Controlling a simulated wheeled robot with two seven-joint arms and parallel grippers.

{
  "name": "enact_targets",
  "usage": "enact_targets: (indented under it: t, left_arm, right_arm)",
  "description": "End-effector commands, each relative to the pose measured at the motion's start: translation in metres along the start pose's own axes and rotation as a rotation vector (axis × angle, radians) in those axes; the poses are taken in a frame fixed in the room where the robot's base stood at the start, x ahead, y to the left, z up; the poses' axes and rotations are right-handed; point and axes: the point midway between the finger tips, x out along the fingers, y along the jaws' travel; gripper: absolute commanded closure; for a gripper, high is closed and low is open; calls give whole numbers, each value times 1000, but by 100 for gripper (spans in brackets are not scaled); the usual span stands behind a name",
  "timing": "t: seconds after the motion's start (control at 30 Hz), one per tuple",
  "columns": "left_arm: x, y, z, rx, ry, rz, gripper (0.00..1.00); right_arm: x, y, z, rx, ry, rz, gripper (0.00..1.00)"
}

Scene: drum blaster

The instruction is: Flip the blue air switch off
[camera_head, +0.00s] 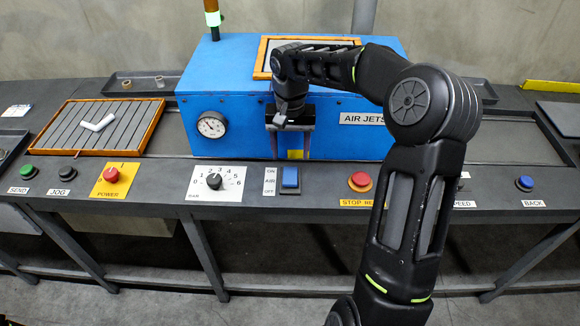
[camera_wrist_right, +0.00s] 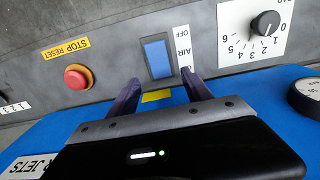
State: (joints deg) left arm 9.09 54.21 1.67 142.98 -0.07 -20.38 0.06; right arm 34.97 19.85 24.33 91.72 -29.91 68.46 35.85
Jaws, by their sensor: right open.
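The blue air switch (camera_head: 290,177) is a rocker on the front panel, beside a white label reading ON, AIR and OFF. It also shows in the right wrist view (camera_wrist_right: 157,58), upside down. I cannot tell which way the rocker is tipped. My right gripper (camera_head: 291,150) is in front of the blue machine box, above and behind the switch, fingers pointing down toward it. In the right wrist view the two fingers (camera_wrist_right: 163,90) are spread and empty, with the switch just beyond the gap between them. They appear apart from it. My left gripper is not in view.
A pressure dial knob (camera_head: 214,181) is left of the switch; a red stop reset button (camera_head: 360,181) is to its right. A red power button (camera_head: 111,175) is farther left. The blue machine box (camera_head: 240,90) stands behind, with a gauge (camera_head: 212,125) on its face.

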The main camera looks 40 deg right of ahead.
Motion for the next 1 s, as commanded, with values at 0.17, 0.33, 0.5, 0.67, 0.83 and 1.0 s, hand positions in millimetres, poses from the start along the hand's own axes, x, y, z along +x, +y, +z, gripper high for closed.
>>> enact_targets:
  t: [0.17,0.33,0.5,0.67,0.83,1.0]
  left_arm:
    - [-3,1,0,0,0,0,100]
    - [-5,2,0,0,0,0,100]
    - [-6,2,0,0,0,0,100]
    - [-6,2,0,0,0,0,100]
    - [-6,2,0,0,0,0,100]
    - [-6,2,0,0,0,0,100]
  right_arm:
    - [25,0,1,0,-5,1,42]
    - [52,1,1,0,-3,1,42]
    - [66,0,0,-1,-1,0,42]
    - [68,0,0,0,1,0,42]
    - [68,0,0,0,1,0,45]
    - [68,0,0,0,1,0,59]
